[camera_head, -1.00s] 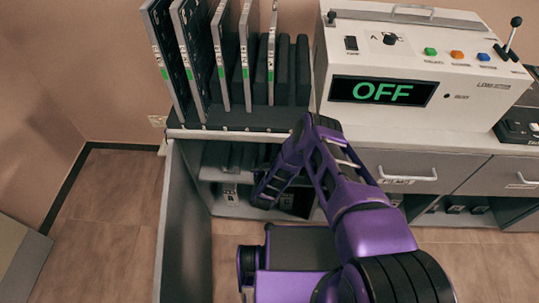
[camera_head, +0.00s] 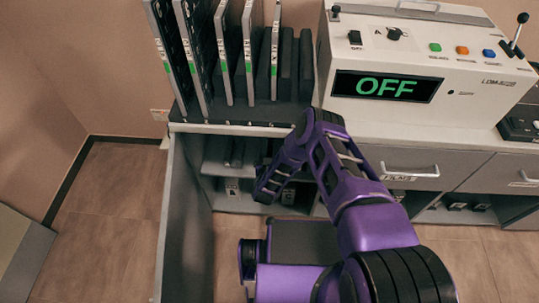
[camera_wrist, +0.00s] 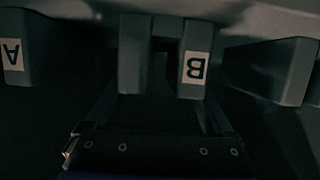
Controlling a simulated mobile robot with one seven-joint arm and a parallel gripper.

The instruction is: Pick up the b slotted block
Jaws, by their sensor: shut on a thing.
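The b slotted block (camera_wrist: 194,68) is a dark grey piece with two prongs and a gap between them. Its white label with an upside-down B shows in the wrist view. My gripper (camera_wrist: 160,108) is shut on it, with the fingers dim on either side of the block's lower part. In the head view my purple arm reaches into the open lower cabinet, and its wrist hides the fingertips and the held block.
A block labelled A (camera_wrist: 12,55) stands left in the wrist view, and another grey block (camera_wrist: 290,72) stands right. The cabinet's side panel (camera_head: 186,225) is close left of my arm. Above are upright panels (camera_head: 190,60) and a console reading OFF (camera_head: 425,55).

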